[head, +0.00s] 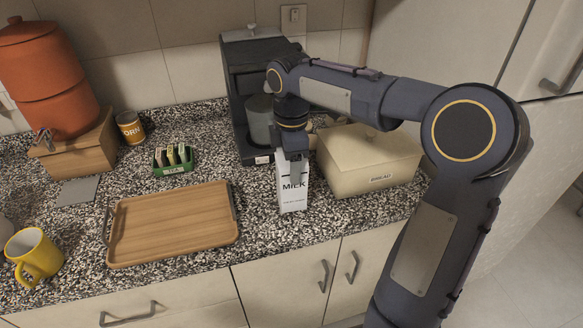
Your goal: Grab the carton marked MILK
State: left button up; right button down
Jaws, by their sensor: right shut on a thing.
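The white carton marked MILK (292,195) stands upright on the speckled counter, in the middle of the head view. My right gripper (291,157) is above it, pointing down, and is shut on its upper part. The gripper hides the carton's top. The carton's base appears to be at the counter surface; I cannot tell whether it is slightly raised. My left gripper is not in view.
A wooden tray (172,222) lies left of the carton. A cream bread box (368,165) stands close on the right, and a dark coffee machine (240,95) behind. A green tea box (174,163), a corn can (130,127) and a yellow mug (36,254) are further left.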

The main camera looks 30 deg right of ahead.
jog(key=s+a+r, duration=0.2)
jog(key=s+r, duration=0.3)
jog(key=s, duration=0.1)
jog(key=s+a+r+b, duration=0.1)
jog(key=s+a+r, duration=0.2)
jog(key=s+r, duration=0.3)
jog(key=shift+s+a+r, duration=0.2)
jog(key=shift+s+a, duration=0.05)
jog(key=shift+s, duration=0.25)
dwell(0.5)
